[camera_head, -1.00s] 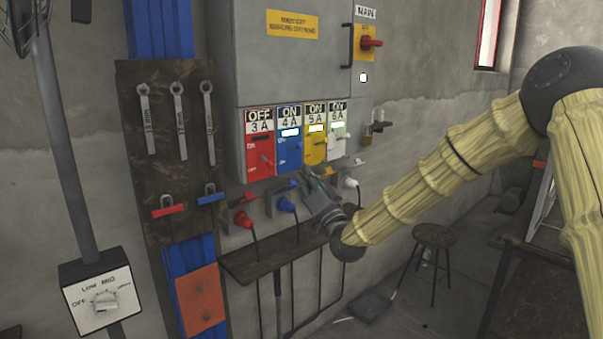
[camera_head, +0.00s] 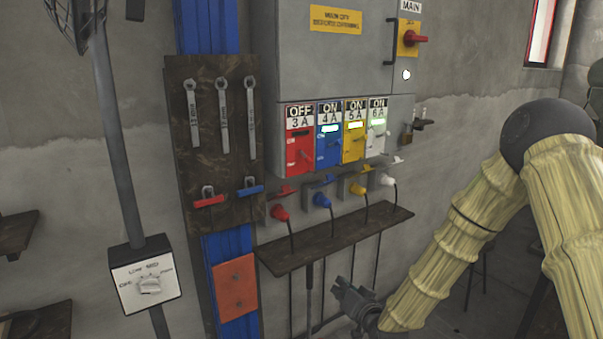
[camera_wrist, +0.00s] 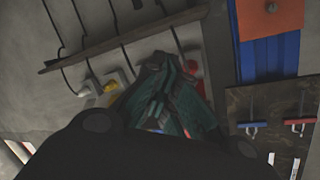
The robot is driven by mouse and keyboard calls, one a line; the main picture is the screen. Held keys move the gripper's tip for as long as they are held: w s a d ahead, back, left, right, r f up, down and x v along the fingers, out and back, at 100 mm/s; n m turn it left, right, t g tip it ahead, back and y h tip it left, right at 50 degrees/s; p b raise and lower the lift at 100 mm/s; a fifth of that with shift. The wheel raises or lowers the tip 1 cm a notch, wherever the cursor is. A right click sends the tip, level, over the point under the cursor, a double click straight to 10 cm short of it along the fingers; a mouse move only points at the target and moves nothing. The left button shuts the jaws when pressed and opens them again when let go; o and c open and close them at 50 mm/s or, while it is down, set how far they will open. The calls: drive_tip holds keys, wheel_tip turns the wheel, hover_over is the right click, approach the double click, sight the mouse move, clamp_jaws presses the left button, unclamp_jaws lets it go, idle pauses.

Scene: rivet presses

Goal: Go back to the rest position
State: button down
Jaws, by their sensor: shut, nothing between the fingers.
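My gripper (camera_head: 347,292) is low in the head view, in front of the wall and below the dark wooden shelf. It is small and dark there, at the end of my yellow-sleeved arm. In the wrist view my gripper (camera_wrist: 172,85) fills the middle, its fingers together with nothing between them. It hides part of the plugs and wall behind it.
The electrical cabinet (camera_head: 316,75) has red, blue, yellow and white switches; the red reads OFF, the others ON. Plugs hang above the shelf (camera_head: 330,240). A wrench board (camera_head: 190,150) and dial box (camera_head: 147,285) stand left. A stool is partly hidden behind my arm.

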drive_tip(key=s+d+f+n+g+h+p, duration=0.15)
drive_tip(key=s+f+g, duration=0.25)
drive_tip(key=s+f, duration=0.7)
drive_tip(key=s+d+f+m+g+h, duration=0.1)
drive_tip(key=s+d+f+g, duration=0.2)
drive_tip(key=s+f, duration=0.7)
drive_tip(key=s+d+f+g+h, duration=0.1)
drive_tip(key=s+d+f+g, duration=0.1)
drive_tip(key=s, duration=0.7)
drive_tip(key=s+d+f+n+g+h, duration=0.1)
drive_tip(key=s+d+f+g, duration=0.1)
drive_tip(key=s, duration=0.7)
drive_tip(key=s+d+f+g+h, duration=0.1)
drive_tip(key=s+d+f+g, duration=0.2)
drive_tip(key=s, duration=0.7)
drive_tip(key=shift+n+p, duration=0.35)
drive_tip(key=shift+p, duration=0.1)
